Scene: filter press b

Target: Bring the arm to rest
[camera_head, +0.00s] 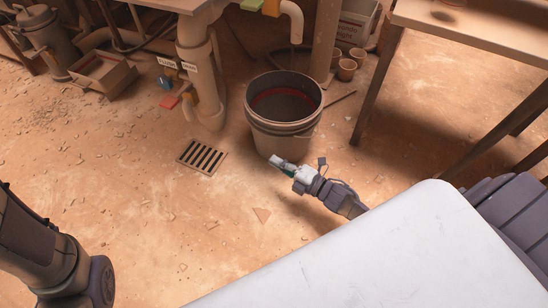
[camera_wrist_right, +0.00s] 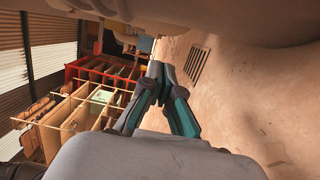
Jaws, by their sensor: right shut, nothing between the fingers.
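My right gripper (camera_head: 280,163) hangs in the air in the head view, in front of the bucket, its fingers pointing to the upper left. In the right wrist view its two fingers (camera_wrist_right: 163,72) meet at the tips, with nothing between them. The right forearm passes behind the white surface in the foreground. My left arm (camera_head: 45,255) shows at the lower left of the head view. Its gripper is out of the picture.
A bucket (camera_head: 270,133) stands on the floor just beyond the right gripper. A floor drain grate (camera_head: 202,157) lies to its left. Pipes (camera_head: 205,80) rise behind it. A table (camera_head: 480,35) stands at the upper right. The dusty floor (camera_head: 170,225) at centre left is mostly open.

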